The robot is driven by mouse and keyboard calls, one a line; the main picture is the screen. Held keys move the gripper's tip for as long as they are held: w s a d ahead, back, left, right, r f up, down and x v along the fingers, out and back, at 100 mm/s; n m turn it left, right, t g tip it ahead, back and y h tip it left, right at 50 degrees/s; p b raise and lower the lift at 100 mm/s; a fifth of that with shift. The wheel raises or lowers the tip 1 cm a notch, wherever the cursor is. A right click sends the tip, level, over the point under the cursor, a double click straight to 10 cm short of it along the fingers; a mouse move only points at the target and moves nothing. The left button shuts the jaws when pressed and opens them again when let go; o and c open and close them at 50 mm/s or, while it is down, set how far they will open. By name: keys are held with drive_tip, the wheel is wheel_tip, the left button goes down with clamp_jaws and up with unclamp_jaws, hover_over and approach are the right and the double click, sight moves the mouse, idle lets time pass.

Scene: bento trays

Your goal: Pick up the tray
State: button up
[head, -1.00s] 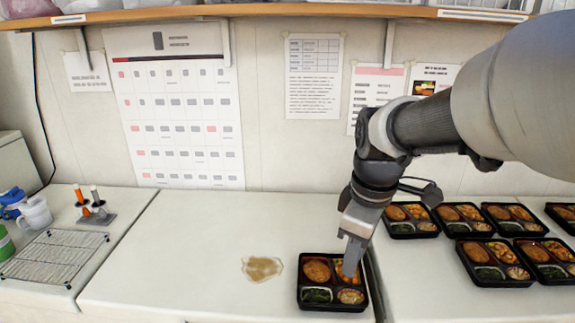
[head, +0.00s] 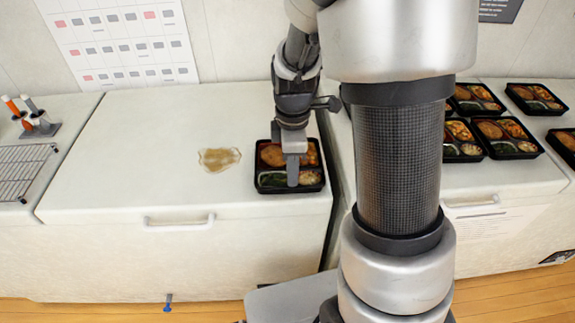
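A black bento tray (head: 262,185) with several food compartments lies on the white freezer lid, near its right front corner. My gripper (head: 292,180) points down over the middle of this tray, its fingers in front of the food. The fingers look close together and seen edge-on, so I cannot tell whether they are open or shut. I also cannot tell whether they touch the tray. The tray lies flat, and my gripper hides part of its middle.
A brown stain (head: 219,159) is on the lid left of the tray. Several more bento trays (head: 507,153) stand on the right freezer, partly behind my arm. A wire rack (head: 20,167) and an orange-handled tool stand (head: 38,130) are at the left. A handle (head: 180,222) sticks out in front.

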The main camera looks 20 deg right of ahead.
drive_tip(key=shift+w+f, duration=0.1)
drive_tip(key=shift+f, duration=2.6)
clamp_jaws()
